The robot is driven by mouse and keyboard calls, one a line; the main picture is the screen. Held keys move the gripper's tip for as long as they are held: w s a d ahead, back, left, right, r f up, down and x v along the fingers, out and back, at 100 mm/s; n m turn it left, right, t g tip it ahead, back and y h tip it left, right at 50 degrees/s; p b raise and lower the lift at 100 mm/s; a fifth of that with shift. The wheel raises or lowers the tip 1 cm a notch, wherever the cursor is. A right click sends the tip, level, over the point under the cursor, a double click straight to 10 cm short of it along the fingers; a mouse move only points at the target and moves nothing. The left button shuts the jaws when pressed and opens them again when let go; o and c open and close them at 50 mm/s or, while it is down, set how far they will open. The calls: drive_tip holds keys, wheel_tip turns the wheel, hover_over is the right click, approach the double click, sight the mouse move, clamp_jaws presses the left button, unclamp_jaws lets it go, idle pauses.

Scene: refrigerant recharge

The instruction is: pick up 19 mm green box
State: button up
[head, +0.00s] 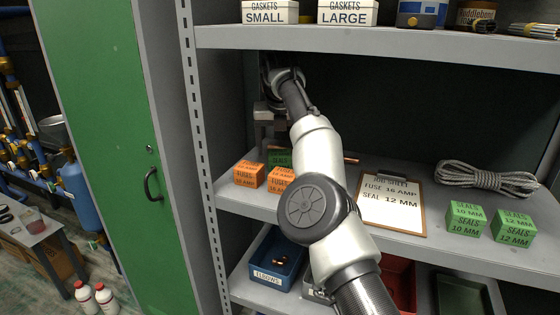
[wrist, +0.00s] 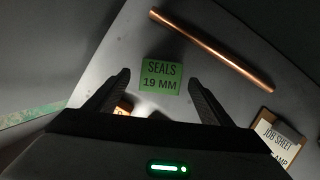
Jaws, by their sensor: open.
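The green box labelled SEALS 19 MM (wrist: 161,78) sits on the middle shelf. In the wrist view its top label faces the camera, and the box lies between my two fingertips in the picture, with a gap at each side. In the head view the green box (head: 280,160) is partly hidden behind the orange boxes and my arm. My gripper (wrist: 158,80) is open and empty, pointing down over the box. In the head view my gripper (head: 273,140) is at the back left of the shelf. I cannot tell how far the fingertips are above the shelf.
Orange fuse boxes (head: 249,174) stand just in front of the green box. A copper rod (wrist: 212,48) lies behind it. A job sheet clipboard (head: 392,203), rope (head: 487,178) and green SEALS boxes, 10 MM (head: 466,220) and 12 MM (head: 515,228), are to the right. The upper shelf (head: 380,42) is overhead.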

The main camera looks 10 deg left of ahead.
sight(279, 153)
drive_tip(key=shift+x, duration=1.85)
drive_tip(key=shift+w, duration=0.1)
drive_tip(key=c, duration=1.2)
drive_tip(key=shift+o, duration=0.2)
drive_tip(key=shift+r, duration=0.1)
